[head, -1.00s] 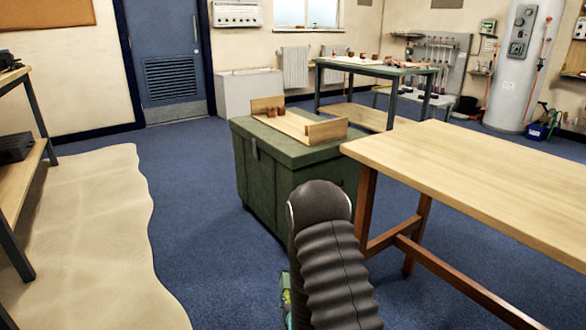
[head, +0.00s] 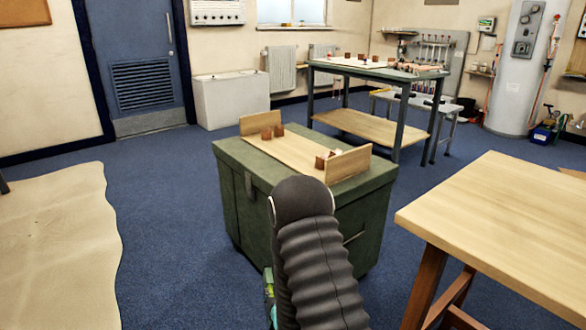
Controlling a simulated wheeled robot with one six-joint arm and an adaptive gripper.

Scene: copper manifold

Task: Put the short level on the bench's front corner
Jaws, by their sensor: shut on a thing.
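A wooden-topped bench (head: 500,225) on reddish-brown legs stands at the right, with a bare near corner towards me. A second bench with a grey-green top (head: 330,68) and a lower wooden shelf stands further back; several small copper-brown pieces lie on it. I cannot tell which bench the task means. My ribbed black arm cover fills the bottom middle, and my gripper's fingers do not show. A small green and teal thing (head: 269,300) peeks out left of the arm; I cannot tell what it is. No short level can be made out.
A green chest (head: 240,205) stands just ahead, carrying a wooden board with upright ends (head: 285,152) and small brown blocks. A beige sheet (head: 55,250) covers the left floor. Blue carpet is clear between sheet and chest, and between chest and right bench.

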